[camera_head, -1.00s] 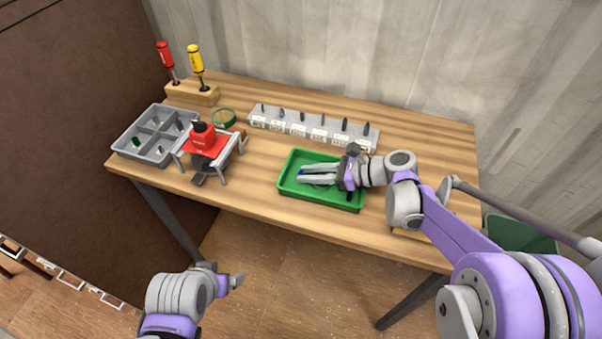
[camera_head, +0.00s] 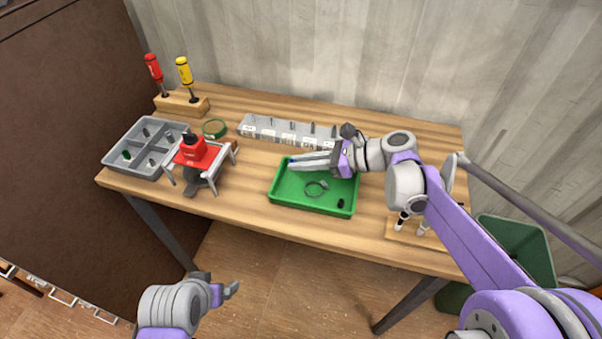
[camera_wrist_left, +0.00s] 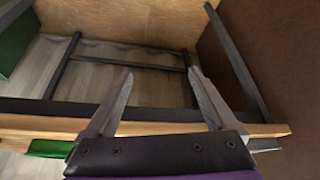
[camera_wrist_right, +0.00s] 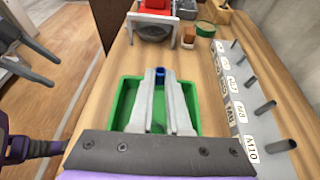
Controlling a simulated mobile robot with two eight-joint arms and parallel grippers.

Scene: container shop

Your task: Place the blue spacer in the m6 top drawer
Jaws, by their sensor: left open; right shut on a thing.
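The blue spacer (camera_wrist_right: 160,73) is between the fingertips of my right gripper (camera_wrist_right: 159,78), which is shut on it. In the head view the right gripper (camera_head: 292,163) is above the back left part of the green tray (camera_head: 312,208), and a bit of the blue spacer (camera_head: 291,160) shows at its tips. My left gripper (camera_head: 232,288) is low in front of the table; the left wrist view shows its fingers (camera_wrist_left: 165,95) apart and empty. Drawer fronts with pale handles (camera_head: 62,297) show at the lower left; I cannot read which is m6.
A grey divided bin (camera_head: 147,148), a red-topped device (camera_head: 197,155) and a screwdriver block (camera_head: 183,103) stand at the left of the table. A labelled rack of pins (camera_head: 290,131) lies behind the tray. The tray holds a ring and a small black part.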

